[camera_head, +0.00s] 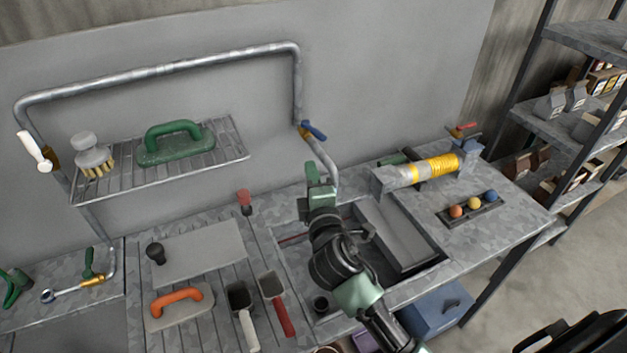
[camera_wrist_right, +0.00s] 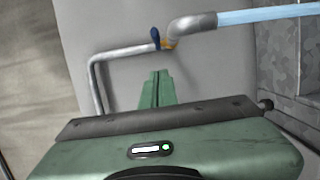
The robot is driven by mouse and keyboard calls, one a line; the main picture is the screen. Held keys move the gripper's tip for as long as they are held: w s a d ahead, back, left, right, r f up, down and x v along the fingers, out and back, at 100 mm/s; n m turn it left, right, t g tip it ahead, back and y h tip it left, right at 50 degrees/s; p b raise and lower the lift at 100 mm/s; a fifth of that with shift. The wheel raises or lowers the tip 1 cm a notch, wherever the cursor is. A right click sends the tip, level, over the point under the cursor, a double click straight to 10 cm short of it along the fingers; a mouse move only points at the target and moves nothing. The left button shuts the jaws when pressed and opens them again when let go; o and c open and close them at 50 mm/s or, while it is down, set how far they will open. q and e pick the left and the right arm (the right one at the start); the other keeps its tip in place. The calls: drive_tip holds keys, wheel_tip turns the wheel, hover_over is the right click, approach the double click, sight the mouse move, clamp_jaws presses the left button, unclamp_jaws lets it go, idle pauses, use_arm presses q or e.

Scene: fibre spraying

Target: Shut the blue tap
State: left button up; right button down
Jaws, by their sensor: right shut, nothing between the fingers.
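The blue tap (camera_head: 314,131) sits on the grey wall pipe, above the basin, with its lever sticking out across the pipe to the right. In the right wrist view its blue lever (camera_wrist_right: 155,38) lies beyond my fingertips, and a light blue stream of water (camera_wrist_right: 262,14) comes from the pipe's end. My right gripper (camera_head: 318,172) is shut and empty, below the tap and in front of the pipe's lower bend. It does not touch the lever. Its closed green fingers (camera_wrist_right: 157,88) show in the wrist view. My left gripper is out of view.
A wire shelf (camera_head: 165,176) holds a brush and a green float on the left. A white tap (camera_head: 34,151) and a green tap (camera_head: 90,264) are further left. A red-handled tap (camera_head: 463,129) is by the yellow coil. Tools lie left of the basin (camera_head: 433,262).

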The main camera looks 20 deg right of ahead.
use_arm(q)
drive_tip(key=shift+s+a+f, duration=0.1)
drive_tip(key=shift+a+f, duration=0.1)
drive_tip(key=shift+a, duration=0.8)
use_arm(e)
drive_tip(key=shift+s, duration=0.6)
